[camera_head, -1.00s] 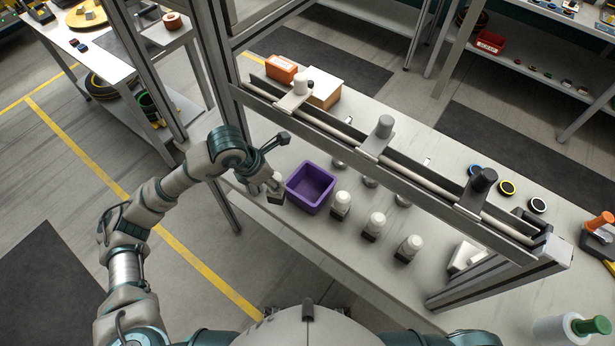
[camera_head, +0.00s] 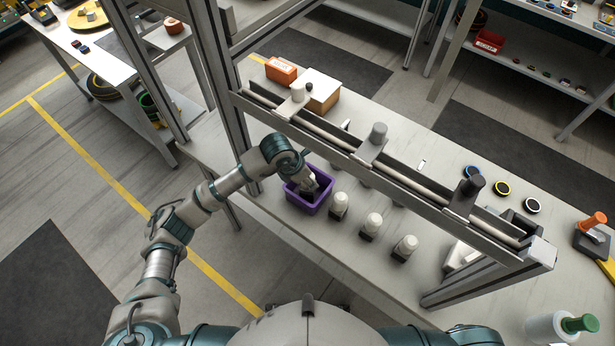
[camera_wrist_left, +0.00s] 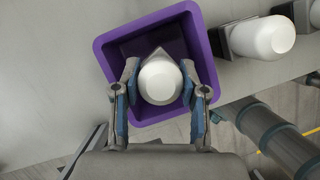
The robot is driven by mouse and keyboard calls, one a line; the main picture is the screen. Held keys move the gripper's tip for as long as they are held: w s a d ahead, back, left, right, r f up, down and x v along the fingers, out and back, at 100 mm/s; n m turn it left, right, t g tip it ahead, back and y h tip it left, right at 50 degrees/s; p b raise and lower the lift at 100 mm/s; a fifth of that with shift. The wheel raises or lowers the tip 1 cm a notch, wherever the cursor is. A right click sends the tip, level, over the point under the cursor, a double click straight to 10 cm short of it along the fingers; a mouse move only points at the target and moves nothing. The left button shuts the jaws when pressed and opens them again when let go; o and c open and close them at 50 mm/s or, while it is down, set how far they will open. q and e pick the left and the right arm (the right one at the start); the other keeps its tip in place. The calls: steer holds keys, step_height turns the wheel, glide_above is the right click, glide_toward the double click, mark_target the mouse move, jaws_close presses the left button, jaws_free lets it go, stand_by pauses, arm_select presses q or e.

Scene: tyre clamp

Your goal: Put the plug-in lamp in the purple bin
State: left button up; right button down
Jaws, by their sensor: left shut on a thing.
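The purple bin (camera_head: 297,203) stands on the grey bench, and its rim and walls also show in the left wrist view (camera_wrist_left: 105,62). My left gripper (camera_head: 309,185) is over the bin's opening. In the left wrist view my left gripper (camera_wrist_left: 160,85) is shut on a white-topped lamp (camera_wrist_left: 160,80), one finger on each side, with the bin around and beneath it. I cannot tell whether the lamp touches the bin floor. More lamps stand upright to the right of the bin, the nearest one (camera_head: 340,204) close to it. My right gripper is not in view.
A metal frame rail (camera_head: 400,181) runs across above the bench behind the bin. An orange box (camera_head: 281,70) and a white-topped box (camera_head: 319,92) lie at the back.

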mark_target(301, 188)
arm_select(q)
steer(key=shift+d+f, duration=0.1)
steer(key=shift+d, duration=0.25)
steer(key=o, duration=1.2)
steer(key=shift+a, duration=0.1)
steer(key=shift+o, duration=0.2)
steer(key=shift+a, duration=0.2)
steer(key=shift+a, duration=0.1)
steer(key=shift+a+r, duration=0.1)
steer(key=shift+r, duration=0.3)
steer(key=v, duration=0.6)
steer(key=shift+r+b, duration=0.1)
steer(key=shift+b, duration=0.2)
steer(key=shift+s+r, duration=0.15)
steer(key=shift+r, duration=0.1)
